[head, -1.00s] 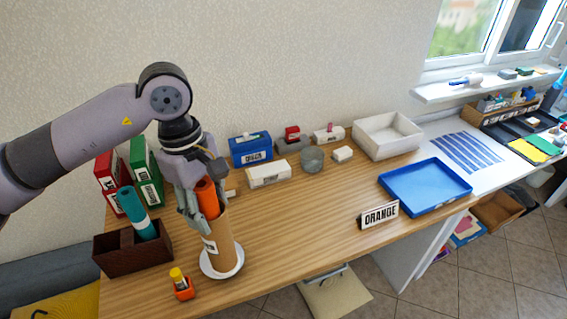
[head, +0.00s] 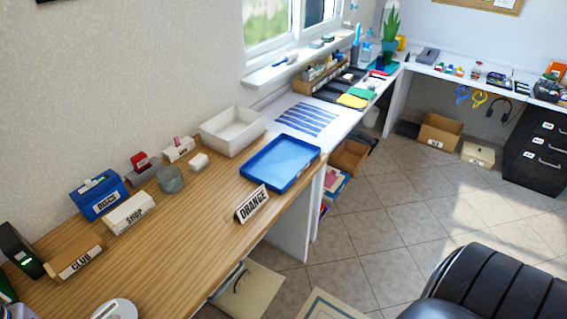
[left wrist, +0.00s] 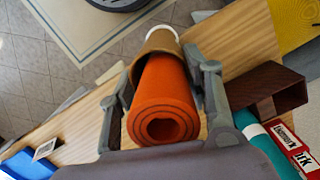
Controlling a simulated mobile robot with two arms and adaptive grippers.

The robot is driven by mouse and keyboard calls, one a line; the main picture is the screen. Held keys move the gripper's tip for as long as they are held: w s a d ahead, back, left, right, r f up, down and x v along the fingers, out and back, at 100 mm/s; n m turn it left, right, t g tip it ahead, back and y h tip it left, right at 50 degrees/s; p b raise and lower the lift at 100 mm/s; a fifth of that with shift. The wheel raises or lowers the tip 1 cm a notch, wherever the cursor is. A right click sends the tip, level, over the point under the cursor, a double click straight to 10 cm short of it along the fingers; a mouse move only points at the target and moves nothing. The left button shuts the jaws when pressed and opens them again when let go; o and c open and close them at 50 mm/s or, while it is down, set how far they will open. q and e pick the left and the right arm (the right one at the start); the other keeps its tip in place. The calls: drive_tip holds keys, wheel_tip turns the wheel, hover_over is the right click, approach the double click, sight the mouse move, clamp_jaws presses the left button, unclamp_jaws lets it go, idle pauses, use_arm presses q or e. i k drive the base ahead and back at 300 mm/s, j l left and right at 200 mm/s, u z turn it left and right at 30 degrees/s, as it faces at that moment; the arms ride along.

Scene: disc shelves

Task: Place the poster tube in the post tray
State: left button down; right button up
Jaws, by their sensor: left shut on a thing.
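In the left wrist view my left gripper (left wrist: 158,65) is shut on an orange rolled tube (left wrist: 163,100), which I take as the poster tube. Its open end faces the camera. A brown cardboard sleeve (left wrist: 160,42) is around or just beyond its far part; I cannot tell how deep the tube sits in it. The head view shows neither gripper. Two trays show there: a blue tray (head: 280,163) behind an ORANGE sign (head: 252,204), and a deeper white tray (head: 232,130) behind it. No post label is readable on either.
Boxes marked DISCS (head: 98,198), SHOP (head: 130,214) and CLUB (head: 75,262) stand on the wooden desk. In the left wrist view a teal roll (left wrist: 262,138) and a dark brown box (left wrist: 268,88) are at the right. Bare desk lies before the ORANGE sign.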

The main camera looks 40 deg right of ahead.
sight(268, 175)
drive_tip(key=l+z, duration=0.45)
drive_tip(key=i+l+z, duration=0.2)
drive_tip(key=z, duration=0.3)
drive_tip(key=l, duration=0.1)
